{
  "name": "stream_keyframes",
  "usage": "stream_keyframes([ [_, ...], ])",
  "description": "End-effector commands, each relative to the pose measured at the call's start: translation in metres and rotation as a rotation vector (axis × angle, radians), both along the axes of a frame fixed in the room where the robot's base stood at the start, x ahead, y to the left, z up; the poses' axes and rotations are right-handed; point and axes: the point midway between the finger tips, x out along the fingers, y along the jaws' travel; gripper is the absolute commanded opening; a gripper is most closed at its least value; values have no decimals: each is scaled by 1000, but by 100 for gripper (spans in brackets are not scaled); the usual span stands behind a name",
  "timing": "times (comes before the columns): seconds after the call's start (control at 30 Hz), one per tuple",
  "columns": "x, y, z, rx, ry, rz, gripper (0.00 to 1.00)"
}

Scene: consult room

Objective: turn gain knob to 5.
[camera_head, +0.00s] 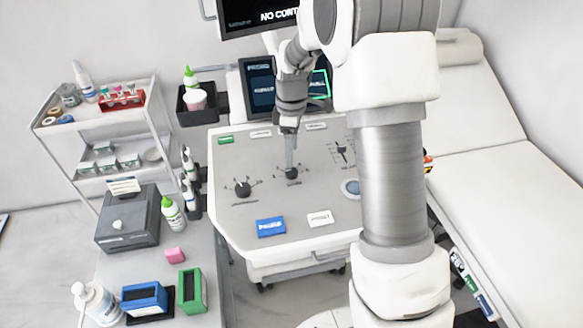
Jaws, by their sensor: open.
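One knob (292,174) is near the panel's middle. The other knob (242,189) is to its left and nearer the front. Their labels are too small to read, so I cannot tell which is the gain knob or what value either points to. My gripper (291,163) points down right at the middle knob, its fingers open. I cannot tell whether the fingers are around the knob or just above it, or whether they touch it.
The panel also holds a slider (342,151), a round pale control (351,188), a blue button (271,227) and a white button (320,218). A screen (258,87) stands behind. A cart (108,125) and side table with bottles are left; an exam bed (500,150) is right.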

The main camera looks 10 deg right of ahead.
Motion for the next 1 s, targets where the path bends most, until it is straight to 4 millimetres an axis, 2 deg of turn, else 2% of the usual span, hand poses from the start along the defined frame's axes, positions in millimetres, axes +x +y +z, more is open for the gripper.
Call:
stream_keyframes([
  [0.03,-1,0,-13,-1,6,0,72],
  [0.1,-1,0,-26,0,4,0,72],
  [0.3,-1,0,-54,0,3,0,72],
  [0.5,0,0,-64,0,1,-1,72],
  [0.73,0,0,-64,0,0,-1,72],
  [0.77,0,0,-64,0,0,-1,68],
  [1.0,0,0,-63,0,0,-1,25],
])
